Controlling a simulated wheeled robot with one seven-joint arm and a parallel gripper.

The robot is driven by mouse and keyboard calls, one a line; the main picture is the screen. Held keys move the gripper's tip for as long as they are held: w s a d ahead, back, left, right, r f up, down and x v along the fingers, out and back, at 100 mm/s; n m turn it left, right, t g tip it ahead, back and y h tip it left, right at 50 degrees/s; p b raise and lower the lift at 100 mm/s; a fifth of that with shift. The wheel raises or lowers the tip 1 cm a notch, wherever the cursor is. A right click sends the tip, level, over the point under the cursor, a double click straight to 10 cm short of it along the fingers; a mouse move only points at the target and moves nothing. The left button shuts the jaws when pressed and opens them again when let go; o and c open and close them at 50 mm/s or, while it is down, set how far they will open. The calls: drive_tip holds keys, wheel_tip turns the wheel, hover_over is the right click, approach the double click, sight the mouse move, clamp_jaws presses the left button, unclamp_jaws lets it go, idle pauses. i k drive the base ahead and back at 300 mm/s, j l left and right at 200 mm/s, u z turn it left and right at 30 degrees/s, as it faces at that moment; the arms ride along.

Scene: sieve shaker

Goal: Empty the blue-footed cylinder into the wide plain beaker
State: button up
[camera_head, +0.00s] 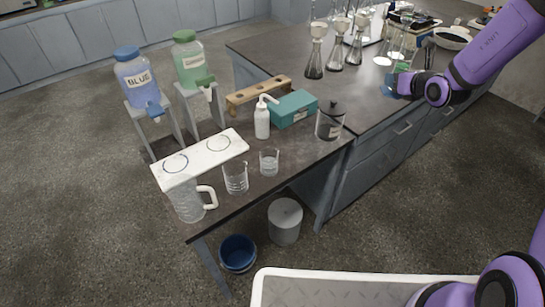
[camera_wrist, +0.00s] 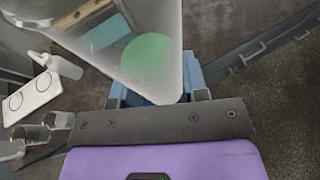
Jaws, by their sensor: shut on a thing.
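My gripper (camera_head: 393,87) is at the right, above the dark counter, closed around a clear vessel. In the wrist view the clear vessel (camera_wrist: 165,25) rises between light blue finger parts, and a round green patch (camera_wrist: 147,55) shows through its wall. In the head view some green (camera_head: 403,68) shows just above the blue parts at my gripper. I cannot tell whether a blue foot is among them. On the near bench stand a larger clear beaker (camera_head: 235,180) and a smaller one (camera_head: 269,163). Which is the wide plain beaker is unclear.
A handled jug (camera_head: 188,207) stands at the bench's front left by a white two-ring board (camera_head: 200,160). A wash bottle (camera_head: 262,122), teal box (camera_head: 292,108) and lidded jar (camera_head: 330,122) stand behind. Several flasks (camera_head: 315,62) stand on the far counter. Blue (camera_head: 138,78) and green (camera_head: 190,60) dispensers stand left.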

sight(234, 169)
drive_tip(key=l+z, duration=0.1)
drive_tip(key=z, duration=0.25)
drive_tip(key=l+z, duration=0.1)
drive_tip(key=z, duration=0.6)
drive_tip(key=u, duration=0.45)
drive_tip(key=l+u, duration=0.15)
drive_tip(key=u, duration=0.35)
drive_tip(key=l+u, duration=0.1)
drive_tip(key=u, duration=0.8)
drive_tip(key=l+u, duration=0.1)
drive_tip(key=u, duration=0.35)
drive_tip(key=k+u, duration=0.1)
drive_tip(key=u, duration=0.4)
